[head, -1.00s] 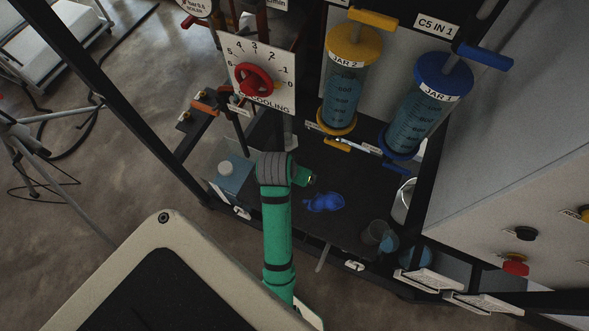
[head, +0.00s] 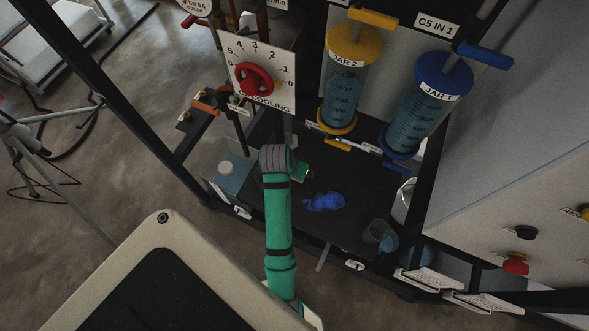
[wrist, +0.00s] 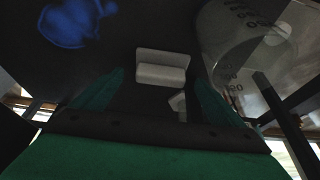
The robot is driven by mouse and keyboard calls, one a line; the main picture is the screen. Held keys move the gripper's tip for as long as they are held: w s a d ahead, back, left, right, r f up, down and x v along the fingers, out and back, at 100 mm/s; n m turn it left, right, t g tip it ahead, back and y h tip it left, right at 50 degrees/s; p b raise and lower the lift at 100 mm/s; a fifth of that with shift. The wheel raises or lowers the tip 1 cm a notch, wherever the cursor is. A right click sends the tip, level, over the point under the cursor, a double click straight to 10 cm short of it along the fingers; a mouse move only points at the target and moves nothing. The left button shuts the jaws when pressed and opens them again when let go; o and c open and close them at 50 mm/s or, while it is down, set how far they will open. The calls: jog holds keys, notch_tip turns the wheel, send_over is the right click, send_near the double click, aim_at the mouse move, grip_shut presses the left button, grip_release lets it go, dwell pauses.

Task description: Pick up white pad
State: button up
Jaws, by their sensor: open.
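In the wrist view a small white block, the white pad (wrist: 162,67), lies on a dark surface. It sits between and just beyond the tips of my gripper's green fingers (wrist: 160,82). The fingers are apart, with nothing seen held between them. A second small pale piece (wrist: 178,105) shows nearer, partly hidden by my gripper's dark body. In the head view my green arm reaches over the dark shelf, and its end (head: 302,172) is mostly hidden by the arm itself. I cannot make out the white pad in the head view.
A crumpled blue item (head: 323,202) lies on the dark shelf (head: 335,175). Two jars (head: 350,80) (head: 425,105) hang behind. A dial panel with a red knob (head: 253,78) stands close above my arm.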

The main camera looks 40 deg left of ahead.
jog(key=shift+x, duration=1.25)
jog(key=shift+w, duration=0.1)
jog(key=c, duration=1.2)
jog(key=shift+o, duration=0.2)
jog(key=shift+a, duration=0.1)
jog(key=shift+r, duration=0.1)
